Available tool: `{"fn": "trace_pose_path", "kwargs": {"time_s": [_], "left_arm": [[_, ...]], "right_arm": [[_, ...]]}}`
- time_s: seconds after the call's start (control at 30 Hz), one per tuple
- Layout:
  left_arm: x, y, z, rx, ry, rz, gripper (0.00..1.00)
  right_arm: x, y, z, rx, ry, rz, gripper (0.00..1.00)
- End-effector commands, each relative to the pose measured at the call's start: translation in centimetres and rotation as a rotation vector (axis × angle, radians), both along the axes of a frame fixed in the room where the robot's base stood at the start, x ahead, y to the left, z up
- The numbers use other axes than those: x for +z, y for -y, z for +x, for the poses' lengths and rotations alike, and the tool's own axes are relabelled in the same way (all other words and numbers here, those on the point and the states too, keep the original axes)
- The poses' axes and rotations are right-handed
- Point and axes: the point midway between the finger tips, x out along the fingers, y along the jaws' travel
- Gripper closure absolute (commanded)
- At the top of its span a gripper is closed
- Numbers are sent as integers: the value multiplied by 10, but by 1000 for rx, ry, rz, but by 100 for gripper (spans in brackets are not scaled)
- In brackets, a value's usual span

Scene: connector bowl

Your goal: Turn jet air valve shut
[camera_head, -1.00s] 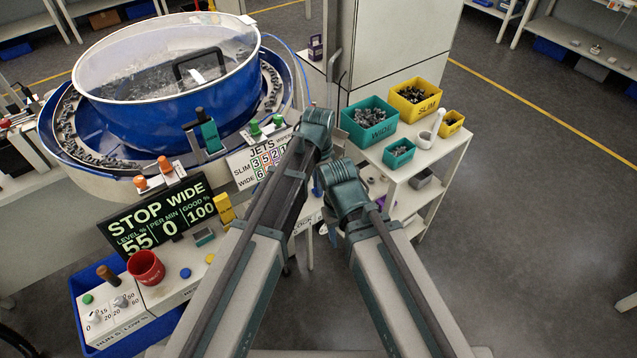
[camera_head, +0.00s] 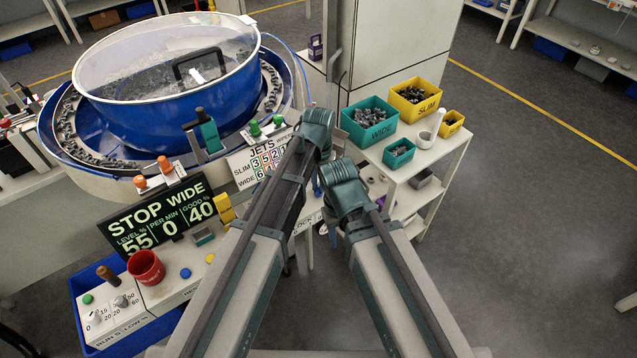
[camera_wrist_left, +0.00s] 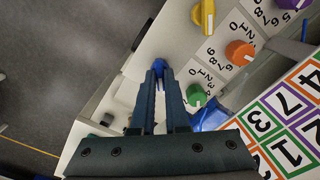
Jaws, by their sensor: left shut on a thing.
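In the left wrist view my left gripper (camera_wrist_left: 159,76) reaches onto a pale panel. It is shut on a small blue handle (camera_wrist_left: 160,64), which I take to be the jet air valve. Only the handle's tip shows between the fingers; the rest is hidden, so its turn angle cannot be read. In the head view my left arm covers that spot. My right arm's wrist (camera_head: 346,186) is at the middle of the head view, and its gripper is hidden.
Green (camera_wrist_left: 196,95), orange (camera_wrist_left: 239,52) and yellow (camera_wrist_left: 204,16) knobs with number scales sit right of my left gripper. The JETS card (camera_head: 262,160) leans by the blue feeder bowl (camera_head: 165,110). A display (camera_head: 158,215) reads STOP WIDE. Bins stand on the right cart.

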Motion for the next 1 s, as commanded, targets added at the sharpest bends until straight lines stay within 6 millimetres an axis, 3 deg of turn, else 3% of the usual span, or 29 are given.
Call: {"fn": "trace_pose_path", "kwargs": {"time_s": [0.8, 0.83, 0.97, 1.0], "left_arm": [[0, 0, 0, 101, 0, 0, 100], [0, 0, 0, 101, 0, 0, 82], [0, 0, 0, 101, 0, 0, 59], [0, 0, 0, 100, 0, 0, 57]], "right_arm": [[0, 0, 0, 0, 0, 0, 50], [0, 0, 0, 0, 0, 0, 50], [0, 0, 0, 0, 0, 0, 50], [0, 0, 0, 0, 0, 0, 50]]}}
